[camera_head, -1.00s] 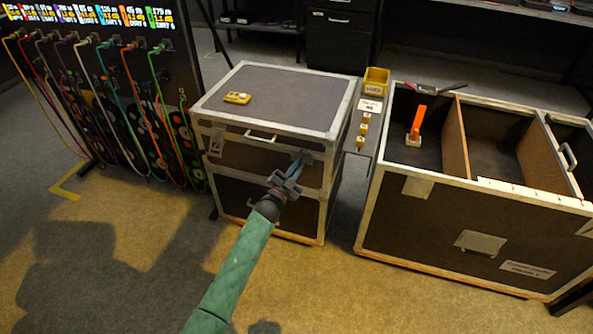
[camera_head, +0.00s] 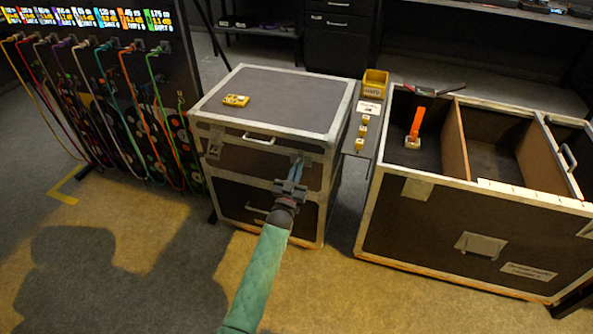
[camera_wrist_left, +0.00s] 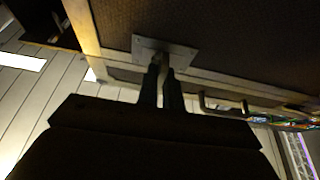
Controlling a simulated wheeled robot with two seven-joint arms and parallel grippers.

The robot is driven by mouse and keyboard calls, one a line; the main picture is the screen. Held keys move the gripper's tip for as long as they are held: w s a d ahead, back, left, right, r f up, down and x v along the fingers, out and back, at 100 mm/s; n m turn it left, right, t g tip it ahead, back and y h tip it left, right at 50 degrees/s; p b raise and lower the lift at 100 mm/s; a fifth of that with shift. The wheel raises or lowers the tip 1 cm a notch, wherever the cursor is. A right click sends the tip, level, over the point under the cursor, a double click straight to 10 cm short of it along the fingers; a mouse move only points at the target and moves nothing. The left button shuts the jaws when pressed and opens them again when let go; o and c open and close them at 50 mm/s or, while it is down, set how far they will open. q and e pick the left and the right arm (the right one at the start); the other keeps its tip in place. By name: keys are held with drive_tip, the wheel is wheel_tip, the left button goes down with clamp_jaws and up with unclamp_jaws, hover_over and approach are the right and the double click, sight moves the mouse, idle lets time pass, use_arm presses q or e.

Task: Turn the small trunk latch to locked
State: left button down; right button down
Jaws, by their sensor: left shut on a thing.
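The small trunk (camera_head: 270,108) is a dark case with pale metal edges and a front handle (camera_head: 259,139). One latch (camera_head: 214,142) shows at the left of its front. The other latch, at the right of the front, has a metal plate that shows in the left wrist view (camera_wrist_left: 181,57). My left gripper (camera_head: 298,166) reaches up to this right latch and is shut on its turning piece. The fingers show in the wrist view (camera_wrist_left: 163,76), in front of the plate. They largely hide the piece, so its angle cannot be told. My right gripper is not in view.
A yellow device (camera_head: 236,100) lies on the small trunk's lid. A narrow shelf with a yellow bin (camera_head: 374,84) stands between it and a large open case (camera_head: 440,225) at right. A cable rack (camera_head: 100,70) stands at left. The front floor is clear.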

use_arm(q)
drive_tip(key=shift+f, duration=0.1)
idle(0.4)
drive_tip(key=c, duration=1.6)
unclamp_jaws()
drive_tip(key=shift+o, duration=0.2)
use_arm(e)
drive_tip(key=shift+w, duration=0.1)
